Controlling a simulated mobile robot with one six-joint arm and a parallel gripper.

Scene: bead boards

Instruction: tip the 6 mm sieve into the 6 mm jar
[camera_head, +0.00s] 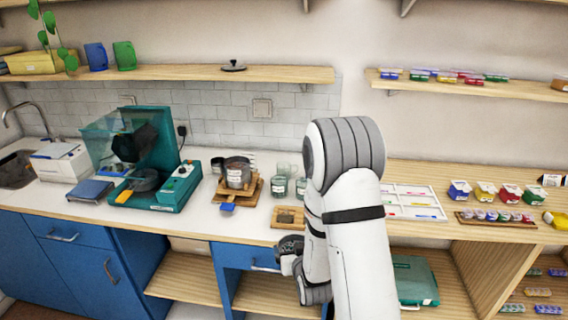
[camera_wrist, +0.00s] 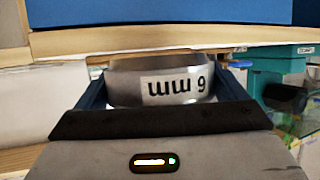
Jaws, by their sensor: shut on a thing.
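In the wrist view, my gripper (camera_wrist: 162,84) is shut on a grey metal sieve (camera_wrist: 128,86). A dark blue jaw is on each side of it. Its white label reads "6 mm" upside down in the picture; the sieve's inside is hidden. In the head view, my arm hides the gripper and sieve. Small labelled jars (camera_head: 280,187) stand on the counter left of my arm, with another jar (camera_head: 300,187) beside them. Their labels are too small to read, so I cannot tell which is the 6 mm jar.
A grey labelled vessel (camera_head: 238,173) sits on a wooden stand (camera_head: 250,190) left of the jars. A teal machine (camera_head: 175,190) stands further left. A white sectioned tray (camera_head: 425,205) lies right of my arm. A wooden block (camera_head: 289,217) lies near the counter's front edge.

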